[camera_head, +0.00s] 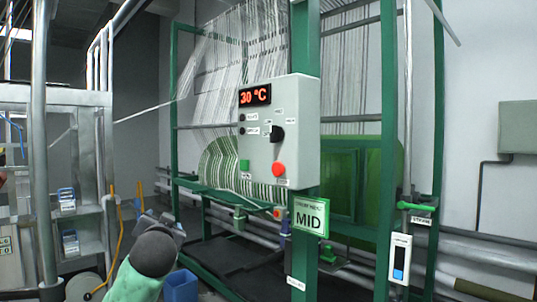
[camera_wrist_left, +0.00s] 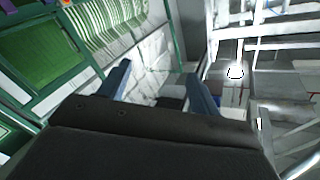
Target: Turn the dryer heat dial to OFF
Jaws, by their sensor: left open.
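The black dial (camera_head: 276,133) is on the front of the grey control box (camera_head: 300,105), right of centre on its face. Small labels surround the dial, too small to read. A red display (camera_head: 255,95) above it reads 30 °C. My left gripper (camera_head: 163,220) is low and to the left of the box, well apart from the dial. In the left wrist view its two fingers are spread with nothing between them (camera_wrist_left: 162,90). The dial is not visible in that view. My right gripper is not in view.
A green button (camera_head: 244,165) and a red button (camera_head: 278,169) sit below the dial. A green sign reading MID (camera_head: 311,216) hangs under the box on the green frame (camera_head: 389,150). A blue bin (camera_head: 181,287) stands on the floor. A metal rack (camera_head: 75,97) stands left.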

